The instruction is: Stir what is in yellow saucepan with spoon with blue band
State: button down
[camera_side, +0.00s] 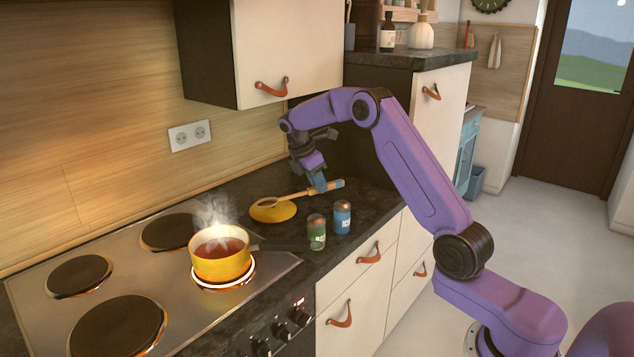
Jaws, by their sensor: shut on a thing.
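The yellow saucepan (221,262) stands on the glowing front right burner of the stove. It holds a reddish-brown liquid and steam rises from it. Its dark handle (283,244) points right over the counter. The wooden spoon with the blue band (300,194) is to the right of the pan and behind it, its bowl end over a yellow lid or spoon rest (273,210). My gripper (318,184) is shut on the spoon's handle near the blue end. I cannot tell whether the spoon is lifted clear.
A green jar (316,233) and a blue jar (342,217) stand on the counter near the pan's handle. The other burners (118,326) are dark. A wall cabinet (288,50) hangs above the counter behind my gripper.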

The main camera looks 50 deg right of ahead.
jog(key=s+a+r+m+g+y, duration=0.1)
jog(key=s+a+m, duration=0.2)
jog(key=a, duration=0.3)
jog(key=s+a+r+m+y, duration=0.1)
jog(key=s+a+r+m, duration=0.1)
jog(key=s+a+m, duration=0.2)
jog(key=s+a+r+m+g+y, duration=0.1)
jog(key=s+a+r+m, duration=0.1)
jog(key=s+a, duration=0.4)
jog(key=shift+s+a+m+g, duration=0.1)
jog(key=shift+a+m+g, duration=0.2)
jog(key=shift+a+m, duration=0.65)
jog(key=w+d+r+n+t+h, duration=0.2)
jog(key=w+n+h, duration=0.3)
jog(key=n+h, duration=0.1)
jog(key=w+d+r+n+t+h, duration=0.2)
jog(key=w+r+n+h, duration=0.1)
jog(key=w+n+h, duration=0.3)
jog(key=w+a+r+n+t, duration=0.6)
jog(key=a+r+n+t, duration=0.15)
jog(key=a+t, duration=0.35)
notch_tip(320, 180, down, 11)
jog(key=t, duration=0.1)
jog(key=shift+f+h, duration=0.15)
jog(key=shift+h, duration=0.15)
